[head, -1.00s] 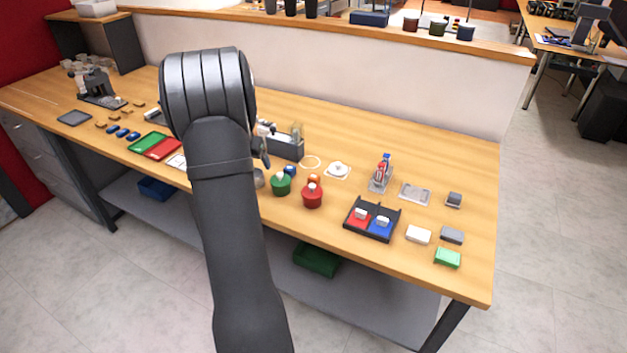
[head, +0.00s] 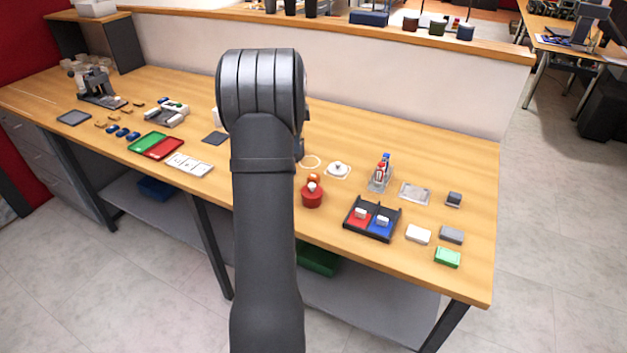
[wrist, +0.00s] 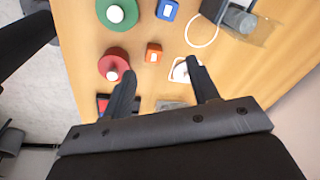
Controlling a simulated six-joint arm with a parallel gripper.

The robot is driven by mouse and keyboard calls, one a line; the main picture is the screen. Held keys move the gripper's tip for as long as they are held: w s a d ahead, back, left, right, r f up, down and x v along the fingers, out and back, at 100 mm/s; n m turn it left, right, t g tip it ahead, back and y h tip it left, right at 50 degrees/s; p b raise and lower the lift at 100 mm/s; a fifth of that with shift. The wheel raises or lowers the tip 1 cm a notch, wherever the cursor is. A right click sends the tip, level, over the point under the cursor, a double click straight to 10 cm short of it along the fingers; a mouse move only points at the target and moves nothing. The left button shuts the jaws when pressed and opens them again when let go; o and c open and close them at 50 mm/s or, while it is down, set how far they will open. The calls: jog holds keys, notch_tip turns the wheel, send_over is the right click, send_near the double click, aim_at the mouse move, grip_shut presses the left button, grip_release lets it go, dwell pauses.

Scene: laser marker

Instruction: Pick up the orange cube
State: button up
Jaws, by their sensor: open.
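The orange cube (wrist: 153,53) lies on the wooden table in the wrist view, beside the red round pot with a white knob (wrist: 113,64). In the head view the orange cube (head: 314,179) shows just behind the red pot (head: 312,196). My gripper (wrist: 162,76) is open and empty, its two dark fingers pointing toward the table. In the wrist view the cube appears between and beyond the fingertips, apart from them. In the head view my arm hides the gripper.
A green pot (wrist: 118,12) and a blue cube (wrist: 167,10) lie near the orange cube. A white ring (wrist: 202,30) and a white round-topped piece (wrist: 180,70) are to its right. A black tray (head: 372,219) with red and blue compartments stands right of the red pot.

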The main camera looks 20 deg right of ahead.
aim_at(314, 175)
jog(key=s+d+r+m+y, duration=0.1)
jog(key=s+d+r+m, duration=0.25)
jog(key=m, duration=0.25)
jog(key=shift+g, duration=0.4)
jog(key=f, duration=1.1)
jog(key=w+d+f, duration=0.1)
jog(key=f, duration=0.5)
jog(key=shift+w+f, duration=0.1)
jog(key=shift+f, duration=0.05)
jog(key=c, duration=1)
jog(key=shift+c, duration=0.2)
